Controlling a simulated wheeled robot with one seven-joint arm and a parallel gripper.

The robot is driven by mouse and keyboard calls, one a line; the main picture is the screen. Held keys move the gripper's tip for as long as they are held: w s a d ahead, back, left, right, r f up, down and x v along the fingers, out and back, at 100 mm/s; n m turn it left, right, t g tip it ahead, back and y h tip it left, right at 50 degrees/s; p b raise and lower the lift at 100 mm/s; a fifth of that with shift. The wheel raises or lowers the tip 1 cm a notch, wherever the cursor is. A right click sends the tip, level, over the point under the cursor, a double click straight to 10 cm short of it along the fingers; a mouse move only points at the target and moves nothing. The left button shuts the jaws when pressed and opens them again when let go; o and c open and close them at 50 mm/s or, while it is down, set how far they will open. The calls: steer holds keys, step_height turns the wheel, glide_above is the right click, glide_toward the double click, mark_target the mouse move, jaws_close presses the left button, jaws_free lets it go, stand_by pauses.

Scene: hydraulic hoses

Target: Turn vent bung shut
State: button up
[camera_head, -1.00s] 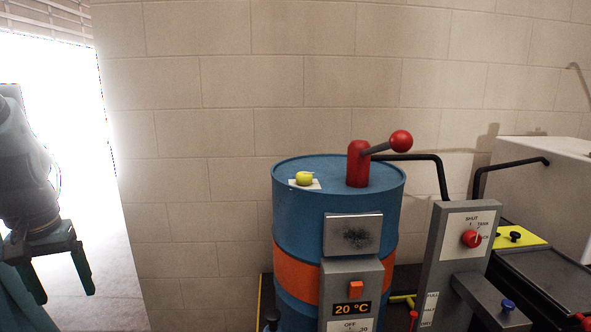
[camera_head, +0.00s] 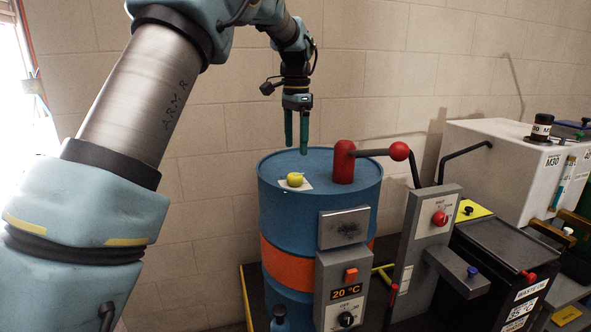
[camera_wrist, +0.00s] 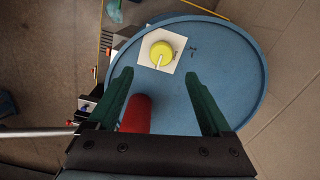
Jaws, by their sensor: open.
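The vent bung, a small yellow round cap (camera_head: 295,179), sits on a pale square plate (camera_head: 308,186) on top of the blue drum (camera_head: 272,205). In the wrist view the yellow bung (camera_wrist: 161,53) shows a short pale pointer or handle on it, with small markings to its right on the plate. My gripper (camera_head: 298,152) is open and empty, with its green fingers pointing down above the drum top, behind the bung in the head view. In the wrist view the open fingers (camera_wrist: 160,80) lie apart from the bung, which is beyond their tips.
A red post (camera_head: 343,162) with a lever and red ball (camera_head: 399,151) rises from the drum top beside the bung. A grey heater box (camera_head: 345,290) reading 20 °C is on the drum's front. A grey panel with a red knob (camera_head: 439,218) stands to the right.

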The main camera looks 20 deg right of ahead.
mark_target(295, 175)
step_height(295, 175, down, 9)
steer(key=shift+a+p, duration=0.15)
steer(key=shift+p, duration=0.95)
jaws_close()
